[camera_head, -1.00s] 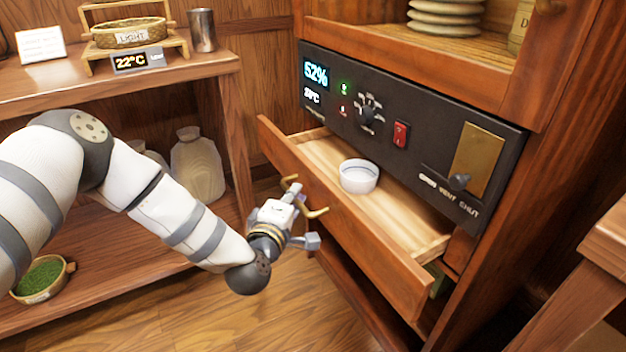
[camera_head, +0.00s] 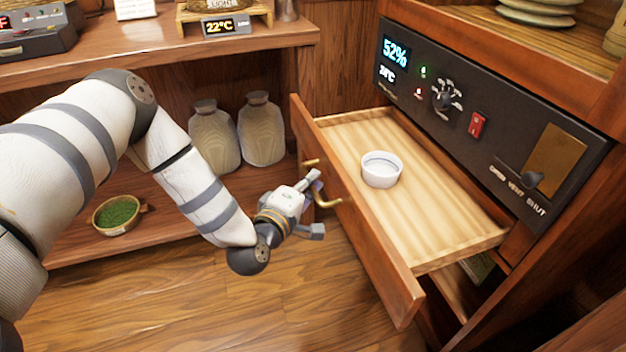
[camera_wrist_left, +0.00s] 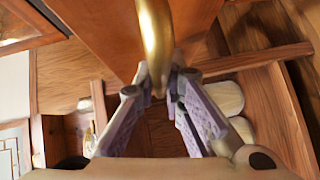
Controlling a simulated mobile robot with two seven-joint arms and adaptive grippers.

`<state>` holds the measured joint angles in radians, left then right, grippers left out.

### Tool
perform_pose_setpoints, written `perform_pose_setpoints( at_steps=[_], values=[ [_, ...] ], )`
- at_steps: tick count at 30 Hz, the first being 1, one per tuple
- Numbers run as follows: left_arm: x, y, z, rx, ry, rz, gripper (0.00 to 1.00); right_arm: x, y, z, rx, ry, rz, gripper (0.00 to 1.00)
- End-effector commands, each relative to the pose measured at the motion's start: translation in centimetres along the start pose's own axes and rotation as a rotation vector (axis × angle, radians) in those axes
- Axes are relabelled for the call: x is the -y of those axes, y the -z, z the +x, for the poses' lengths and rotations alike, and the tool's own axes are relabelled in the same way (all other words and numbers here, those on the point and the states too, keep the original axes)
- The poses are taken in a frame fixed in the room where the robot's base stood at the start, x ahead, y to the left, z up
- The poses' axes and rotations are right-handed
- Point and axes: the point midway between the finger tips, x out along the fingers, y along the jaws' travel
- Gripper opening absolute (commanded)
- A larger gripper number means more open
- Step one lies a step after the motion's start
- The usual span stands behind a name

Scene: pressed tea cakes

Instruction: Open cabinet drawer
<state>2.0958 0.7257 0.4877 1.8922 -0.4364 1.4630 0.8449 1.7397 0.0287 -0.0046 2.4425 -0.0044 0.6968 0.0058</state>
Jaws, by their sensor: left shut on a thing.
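The cabinet drawer (camera_head: 440,215) stands well open, with its light wood floor showing below the dark control panel. A small white bowl (camera_head: 381,170) sits inside it. The drawer front carries a curved brass handle (camera_head: 328,198), which also shows large in the left wrist view (camera_wrist_left: 154,40). My left gripper (camera_head: 313,188) is at the handle, in front of the drawer. In the left wrist view its fingertips (camera_wrist_left: 160,82) are closed around the handle's lower end. My right gripper is in neither view.
The control panel (camera_head: 480,120) with knobs and a red switch is above the drawer. A shelf unit (camera_head: 130,60) at the left holds jars (camera_head: 262,130) and a bowl of green tea (camera_head: 117,213). Wooden floor (camera_head: 200,300) is clear in front.

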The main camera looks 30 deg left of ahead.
Motion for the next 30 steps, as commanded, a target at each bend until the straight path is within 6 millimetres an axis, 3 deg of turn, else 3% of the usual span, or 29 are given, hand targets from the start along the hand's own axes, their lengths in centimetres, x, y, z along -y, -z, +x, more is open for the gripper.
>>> perform_pose_setpoints(
  at_steps=[4,6,8,17,20,30],
  values=[
    [-0.1,0.1,0.1,-0.002,-0.003,0.002,0.0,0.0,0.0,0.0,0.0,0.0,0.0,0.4],
    [-0.1,0.1,0.1,-0.002,-0.002,0.002,0.21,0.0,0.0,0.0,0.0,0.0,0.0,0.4],
    [-0.1,0.1,0.1,-0.002,-0.002,0.002,0.31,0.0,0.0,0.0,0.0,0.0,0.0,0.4],
    [0.0,0.0,-0.2,0.0,0.0,0.0,0.31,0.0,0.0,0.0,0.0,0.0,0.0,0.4],
    [0.1,-0.1,-1.7,0.001,0.004,-0.001,0.31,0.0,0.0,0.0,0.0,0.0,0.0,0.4],
    [0.1,0.0,-10.3,0.0,0.003,0.0,0.31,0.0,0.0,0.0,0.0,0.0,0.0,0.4]
  ],
)
